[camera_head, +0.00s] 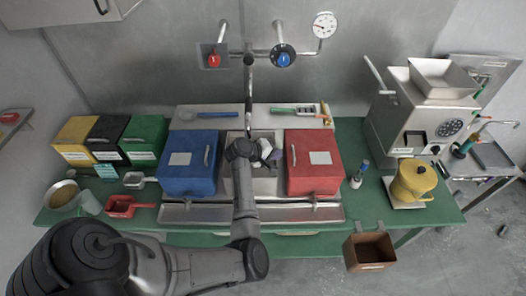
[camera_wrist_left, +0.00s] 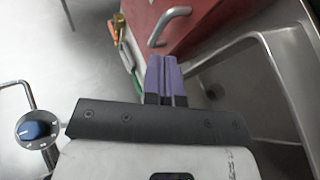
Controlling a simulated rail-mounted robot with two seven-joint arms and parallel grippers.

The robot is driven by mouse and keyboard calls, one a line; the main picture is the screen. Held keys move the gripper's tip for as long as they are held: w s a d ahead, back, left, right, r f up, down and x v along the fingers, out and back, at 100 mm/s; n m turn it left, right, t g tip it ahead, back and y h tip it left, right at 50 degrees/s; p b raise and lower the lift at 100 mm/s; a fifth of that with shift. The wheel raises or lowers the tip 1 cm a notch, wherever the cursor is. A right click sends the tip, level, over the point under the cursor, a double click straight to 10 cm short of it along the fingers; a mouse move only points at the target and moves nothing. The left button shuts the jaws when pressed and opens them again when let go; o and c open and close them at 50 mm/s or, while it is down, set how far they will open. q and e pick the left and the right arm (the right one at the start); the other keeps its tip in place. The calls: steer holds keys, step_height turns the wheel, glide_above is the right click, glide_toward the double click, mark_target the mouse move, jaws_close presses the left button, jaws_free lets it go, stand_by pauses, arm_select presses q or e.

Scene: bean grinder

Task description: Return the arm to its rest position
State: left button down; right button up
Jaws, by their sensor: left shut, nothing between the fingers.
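My left arm comes in from the lower left and reaches over the counter in the head view. Its gripper (camera_head: 275,157) is above the sink, between the blue box and the red box. In the left wrist view the purple fingers (camera_wrist_left: 166,78) are together, with nothing between them. The red box (camera_head: 313,160) is just right of the gripper; its red side and grey handle (camera_wrist_left: 168,25) show beyond the fingertips in the wrist view. I cannot tell whether the fingers touch it. My right gripper is in neither view.
The blue box (camera_head: 188,163) stands left of the sink (camera_head: 264,187). A faucet (camera_head: 249,85) rises behind. The grinder (camera_head: 420,115) and yellow pot (camera_head: 413,181) are at right. Yellow, black and green bins (camera_head: 144,139) stand at left. A brown bin (camera_head: 369,251) hangs at the front edge.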

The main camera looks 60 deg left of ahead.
arm_select(q)
steer(key=v, duration=0.7)
steer(key=shift+r, duration=0.4)
